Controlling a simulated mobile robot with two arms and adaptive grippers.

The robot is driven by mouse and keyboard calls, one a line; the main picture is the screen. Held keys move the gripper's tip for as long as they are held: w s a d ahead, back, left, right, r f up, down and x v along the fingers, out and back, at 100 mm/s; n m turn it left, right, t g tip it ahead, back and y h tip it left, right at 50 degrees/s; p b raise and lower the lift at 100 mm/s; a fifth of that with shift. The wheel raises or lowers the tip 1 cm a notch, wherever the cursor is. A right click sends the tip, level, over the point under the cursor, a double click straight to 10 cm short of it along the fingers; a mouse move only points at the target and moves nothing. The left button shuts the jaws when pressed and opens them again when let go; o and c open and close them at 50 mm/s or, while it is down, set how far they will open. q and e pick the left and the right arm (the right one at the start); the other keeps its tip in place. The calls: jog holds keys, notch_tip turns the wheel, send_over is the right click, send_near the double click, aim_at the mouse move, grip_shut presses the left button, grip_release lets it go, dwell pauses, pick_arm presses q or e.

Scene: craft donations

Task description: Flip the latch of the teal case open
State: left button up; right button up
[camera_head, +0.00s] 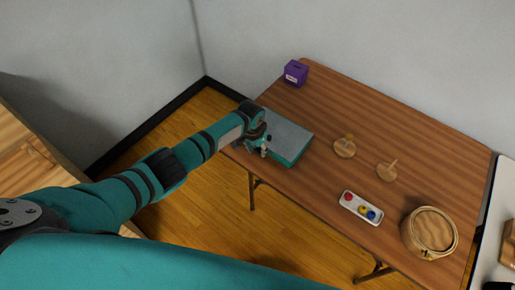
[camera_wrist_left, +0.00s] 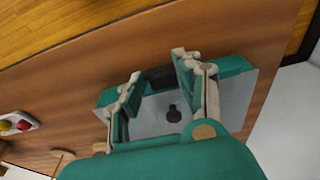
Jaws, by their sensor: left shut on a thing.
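The teal case (camera_head: 289,136) lies flat on the wooden table near its left edge, with a grey top and teal sides. In the left wrist view the case (camera_wrist_left: 232,95) is partly covered by my gripper. My left gripper (camera_head: 264,150) is at the case's near left edge. In the left wrist view my left gripper (camera_wrist_left: 157,66) has its fingers on either side of a dark latch (camera_wrist_left: 158,78) at the case's edge and is shut on it. A dark keyhole-shaped mark shows on the grey top. The lid looks closed. My right gripper is not in view.
A purple box (camera_head: 295,73) stands at the table's far corner. Two small wooden pieces (camera_head: 345,148) (camera_head: 387,171), a white tray (camera_head: 348,207) with coloured items and a round wooden container (camera_head: 430,232) are to the right. The table (camera_head: 330,110) between is bare.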

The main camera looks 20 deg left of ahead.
pick_arm(q)
jog(key=o, duration=1.2)
jog(key=shift+c, duration=0.2)
jog(key=shift+r, duration=0.25)
notch_tip(320, 180, up, 11)
jog(key=s, duration=0.1)
jog(key=shift+s+a+r, duration=0.15)
jog(key=shift+s+a, duration=0.15)
jog(key=shift+s, duration=0.1)
